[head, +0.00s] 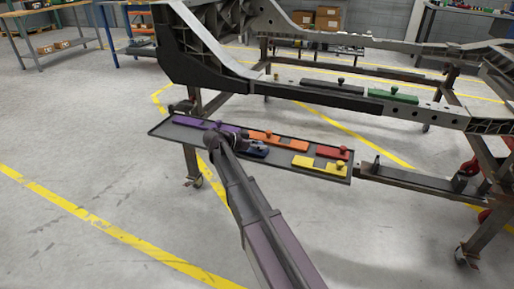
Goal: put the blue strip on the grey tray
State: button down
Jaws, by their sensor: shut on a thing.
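The blue strip (255,152) is dark blue and partly hidden behind my gripper (243,144). My gripper is at the near edge of the grey tray (165,130) and is shut on the blue strip. The strip is over or on the middle of the tray. I cannot tell whether it touches the tray surface. My arm comes up from the bottom of the view and hides part of the tray's near edge.
On the tray are a purple strip (189,121), an orange strip (278,141), a red strip (332,153) and a yellow strip (305,162). A green strip (393,95) sits on the chassis rail (313,96) above and behind the tray.

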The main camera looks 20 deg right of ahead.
jog(key=shift+f, duration=0.2)
jog(key=shift+c, duration=1.9)
grip_release()
jog(key=shift+r, duration=0.1)
jog(key=shift+r, duration=0.15)
jog(key=shift+a+r, duration=0.1)
jog(key=shift+a, duration=0.1)
jog(key=p+v, duration=0.4)
jog(key=v, duration=0.7)
jog(key=shift+a, duration=0.2)
jog(key=shift+s, duration=0.15)
